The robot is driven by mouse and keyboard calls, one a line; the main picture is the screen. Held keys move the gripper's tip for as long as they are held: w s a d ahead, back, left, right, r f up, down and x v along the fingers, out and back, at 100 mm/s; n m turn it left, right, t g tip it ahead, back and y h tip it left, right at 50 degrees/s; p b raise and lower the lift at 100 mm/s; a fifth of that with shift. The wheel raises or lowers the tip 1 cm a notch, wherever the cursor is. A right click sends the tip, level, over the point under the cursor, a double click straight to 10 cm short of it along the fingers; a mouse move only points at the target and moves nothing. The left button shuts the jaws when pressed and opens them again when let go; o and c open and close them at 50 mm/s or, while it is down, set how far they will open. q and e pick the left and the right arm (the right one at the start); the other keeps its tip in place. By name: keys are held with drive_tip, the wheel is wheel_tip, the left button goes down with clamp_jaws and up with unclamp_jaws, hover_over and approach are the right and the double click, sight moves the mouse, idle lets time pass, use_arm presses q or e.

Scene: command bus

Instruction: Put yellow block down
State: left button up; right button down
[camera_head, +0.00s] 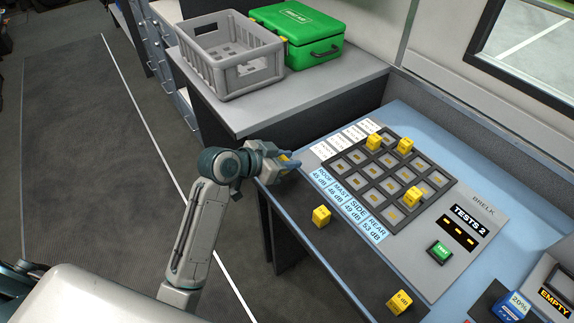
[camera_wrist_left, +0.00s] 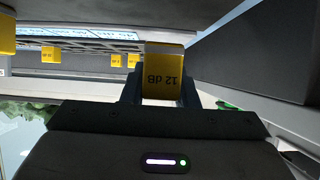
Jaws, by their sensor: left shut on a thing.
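My left gripper (camera_head: 284,164) is shut on a yellow block (camera_head: 285,157) at the left edge of the blue desk, near the grey counter. In the left wrist view the held yellow block (camera_wrist_left: 163,72) shows between the fingers and reads "12 dB" upside down. I cannot tell whether it touches a surface. A grid panel (camera_head: 384,178) with square sockets lies on the desk. Three yellow blocks sit in it, including one at the top (camera_head: 374,141) and one at the right (camera_head: 412,196). My right gripper is in neither view.
Loose yellow blocks stand at the desk's front, one nearer the panel (camera_head: 321,216) and one lower (camera_head: 398,302). A green button (camera_head: 440,251) is right of the grid. A grey crate (camera_head: 228,52) and green case (camera_head: 299,34) stand on the counter.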

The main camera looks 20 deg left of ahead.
use_arm(q)
drive_tip(key=shift+f, duration=1.3)
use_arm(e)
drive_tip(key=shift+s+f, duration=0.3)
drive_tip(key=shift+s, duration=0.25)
use_arm(q)
drive_tip(key=shift+f, duration=0.1)
drive_tip(key=o, duration=1)
drive_tip(key=shift+s+a+r, duration=0.2)
drive_tip(key=shift+s, duration=0.05)
drive_tip(key=v, duration=1.1)
drive_tip(key=shift+s+r+b, duration=0.15)
drive_tip(key=shift+b, duration=0.15)
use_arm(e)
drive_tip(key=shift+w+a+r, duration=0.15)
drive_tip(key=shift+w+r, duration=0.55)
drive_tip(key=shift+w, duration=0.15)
